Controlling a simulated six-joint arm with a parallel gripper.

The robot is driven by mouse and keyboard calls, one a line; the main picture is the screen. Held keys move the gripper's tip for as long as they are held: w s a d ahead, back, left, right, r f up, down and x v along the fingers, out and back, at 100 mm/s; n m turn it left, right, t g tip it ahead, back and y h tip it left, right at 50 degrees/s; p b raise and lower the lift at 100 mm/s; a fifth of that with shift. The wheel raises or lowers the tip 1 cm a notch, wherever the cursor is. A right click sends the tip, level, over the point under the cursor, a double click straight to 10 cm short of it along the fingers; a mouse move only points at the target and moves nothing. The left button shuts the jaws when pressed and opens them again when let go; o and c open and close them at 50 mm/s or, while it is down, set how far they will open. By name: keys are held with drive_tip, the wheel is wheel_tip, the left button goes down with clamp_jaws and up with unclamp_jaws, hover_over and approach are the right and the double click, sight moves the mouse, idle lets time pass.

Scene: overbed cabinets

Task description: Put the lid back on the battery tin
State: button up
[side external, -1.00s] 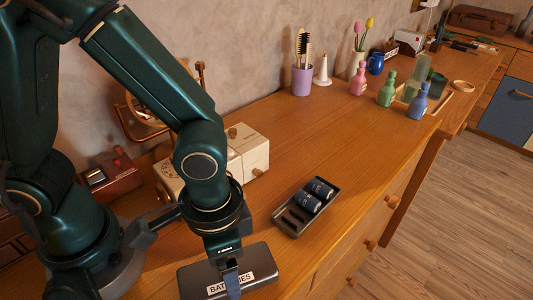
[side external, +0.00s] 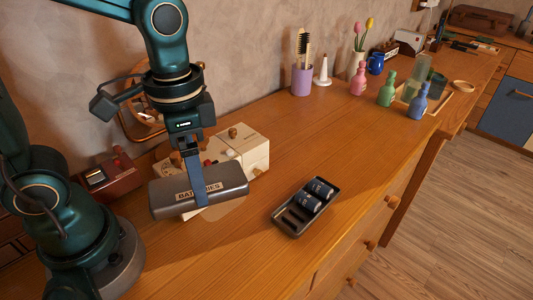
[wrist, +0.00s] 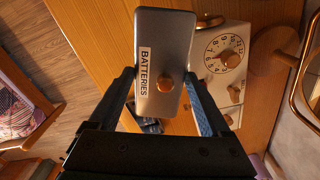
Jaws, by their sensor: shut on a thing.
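The grey metal lid (side external: 232,176) with a "BATTERIES" label hangs in the air above the dresser top, roughly level. My gripper (side external: 195,190) is shut on it, one finger against each long side; the wrist view shows the lid (wrist: 172,40) between the fingers, with a round wooden knob (wrist: 165,83) on top. The open battery tin (side external: 291,230) sits on the dresser to the right of the lid and apart from it. Two dark batteries (side external: 313,194) lie in its far half; the near half shows dark empty slots. The lid's underside is hidden.
A cream box with a dial (side external: 248,150) stands behind the lid, with a red device (side external: 110,178) to the left. A purple brush cup (side external: 302,80) and coloured bottles (side external: 387,88) stand farther back. The wood around the tin is clear.

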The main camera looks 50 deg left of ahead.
drive_tip(key=shift+w+a+r, duration=0.1)
drive_tip(key=shift+a+r, duration=0.2)
drive_tip(key=shift+a, duration=0.2)
drive_tip(key=shift+a+r+n, duration=0.1)
drive_tip(key=shift+r+n, duration=0.1)
drive_tip(key=shift+n, duration=0.2)
drive_tip(key=w+r, duration=0.1)
drive_tip(key=w+r+n, duration=0.1)
drive_tip(key=w, duration=0.1)
drive_tip(key=w+d+r+n, duration=0.1)
drive_tip(key=w, duration=0.1)
drive_tip(key=shift+w+r, duration=0.1)
drive_tip(key=shift+w, duration=0.1)
drive_tip(key=w+d+n, duration=0.2)
drive_tip(key=w+d, duration=0.1)
drive_tip(key=w, duration=0.3)
hover_over(309, 197)
drive_tip(key=shift+f, duration=6.05)
drive_tip(key=shift+f, duration=0.2)
